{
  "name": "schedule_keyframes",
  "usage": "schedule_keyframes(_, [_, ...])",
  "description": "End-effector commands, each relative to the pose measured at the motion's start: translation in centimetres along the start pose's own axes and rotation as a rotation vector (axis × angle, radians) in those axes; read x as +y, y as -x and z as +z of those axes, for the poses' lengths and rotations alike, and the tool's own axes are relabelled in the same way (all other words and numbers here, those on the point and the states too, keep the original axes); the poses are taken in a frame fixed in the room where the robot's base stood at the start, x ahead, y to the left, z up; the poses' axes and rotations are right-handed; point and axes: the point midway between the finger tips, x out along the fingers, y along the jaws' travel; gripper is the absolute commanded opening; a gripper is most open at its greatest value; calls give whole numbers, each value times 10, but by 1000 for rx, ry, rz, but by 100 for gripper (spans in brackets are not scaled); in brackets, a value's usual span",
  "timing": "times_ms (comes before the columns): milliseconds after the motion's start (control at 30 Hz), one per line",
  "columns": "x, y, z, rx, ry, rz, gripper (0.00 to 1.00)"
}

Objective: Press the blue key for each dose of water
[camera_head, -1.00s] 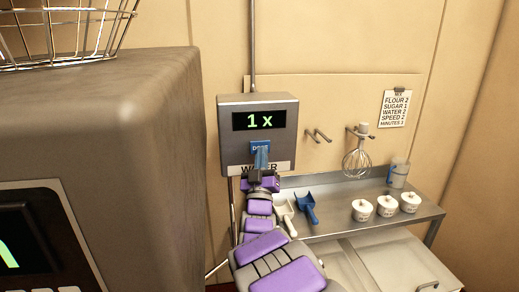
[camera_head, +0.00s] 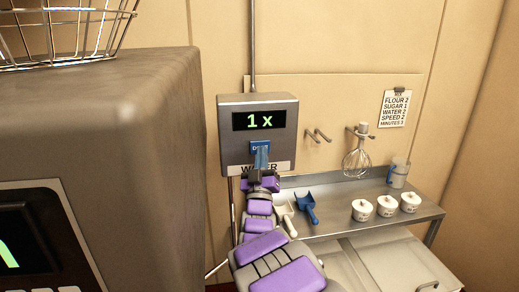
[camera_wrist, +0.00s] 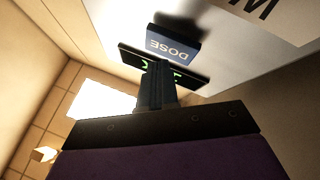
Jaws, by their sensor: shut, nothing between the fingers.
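The grey water dispenser box (camera_head: 228,150) is on the wall, and its display (camera_head: 259,121) reads "1x". Below the display is the blue key (camera_head: 256,146), partly hidden by my gripper. In the wrist view the blue key (camera_wrist: 173,43) is marked "DOSE" and stands out from the panel. My gripper (camera_head: 262,158) is shut and empty, its fingertips in front of the key's lower part. In the wrist view my gripper (camera_wrist: 156,75) points toward the panel beside the key. I cannot tell whether the tips touch it.
A recipe card (camera_head: 394,107) reads flour 2, sugar 1, water 2, speed 2, minutes 3. A steel shelf (camera_head: 340,205) holds a blue scoop (camera_head: 307,207), a white scoop (camera_head: 285,217), white lidded pots (camera_head: 387,205) and a jug (camera_head: 398,172). A whisk (camera_head: 357,160) hangs above. A large grey machine (camera_head: 120,130) fills the left.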

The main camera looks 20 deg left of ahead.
Motion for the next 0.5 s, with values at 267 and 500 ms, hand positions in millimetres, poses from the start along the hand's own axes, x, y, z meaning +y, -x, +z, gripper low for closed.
schedule_keyframes(267, [-1,-3,1,-1,0,0,0])
schedule_keyframes(500, [-2,-7,2,0,0,0,0])
